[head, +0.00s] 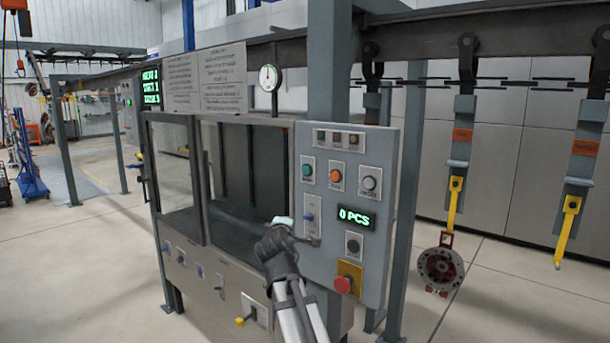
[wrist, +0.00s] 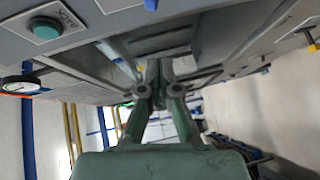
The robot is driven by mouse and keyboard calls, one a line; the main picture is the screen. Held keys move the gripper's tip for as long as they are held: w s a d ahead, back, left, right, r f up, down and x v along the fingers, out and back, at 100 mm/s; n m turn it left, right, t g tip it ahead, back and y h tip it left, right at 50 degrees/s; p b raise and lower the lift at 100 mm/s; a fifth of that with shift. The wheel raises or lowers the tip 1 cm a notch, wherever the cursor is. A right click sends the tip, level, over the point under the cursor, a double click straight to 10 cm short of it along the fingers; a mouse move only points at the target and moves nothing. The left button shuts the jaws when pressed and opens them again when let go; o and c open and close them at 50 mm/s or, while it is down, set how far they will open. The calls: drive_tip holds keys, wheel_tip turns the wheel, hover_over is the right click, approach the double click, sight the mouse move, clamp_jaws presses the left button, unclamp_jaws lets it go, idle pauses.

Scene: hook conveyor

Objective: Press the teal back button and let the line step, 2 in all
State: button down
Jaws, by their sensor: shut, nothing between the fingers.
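The teal button (head: 307,170) sits at the upper left of the grey control panel (head: 379,148). It also shows at the top left of the wrist view (wrist: 45,28), beside an upside-down label that seems to read BACK. It looks clear of my fingers. My gripper (head: 308,240) is in front of the panel's lower left, below the teal button. In the wrist view my gripper's fingers (wrist: 155,88) are together, with nothing between them. The green panel display (head: 356,218) reads 0 PCS. Part of the panel's lower left edge is hidden behind my gripper.
A red emergency stop (head: 343,284) is lower down. An overhead rail (head: 420,60) carries hooks; one holds a round dark red-and-grey part (head: 441,268). A glazed cabinet (head: 172,170) stands left.

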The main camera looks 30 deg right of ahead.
sight(306, 170)
wheel_tip(306, 170, up, 13)
drive_tip(key=a+n+t, duration=0.2)
drive_tip(key=n+t, duration=0.2)
drive_tip(key=n, duration=0.5)
drive_tip(key=shift+w+n+t, duration=0.3)
drive_tip(key=shift+d, duration=0.1)
drive_tip(key=shift+w+d+p, duration=0.55)
drive_tip(key=shift+d+p, duration=0.2)
drive_tip(key=shift+d, duration=0.55)
drive_tip(key=shift+w+d+p, duration=0.55)
drive_tip(key=shift+d+p, duration=0.2)
drive_tip(key=shift+d, duration=0.6)
drive_tip(key=shift+w+d+p, duration=0.55)
drive_tip(key=shift+d+p, duration=0.2)
drive_tip(key=shift+d, duration=0.55)
drive_tip(key=shift+d, duration=0.2)
drive_tip(key=shift+w+d+p, duration=0.15)
drive_tip(key=shift+d+p, duration=0.05)
drive_tip(key=shift+p, duration=0.15)
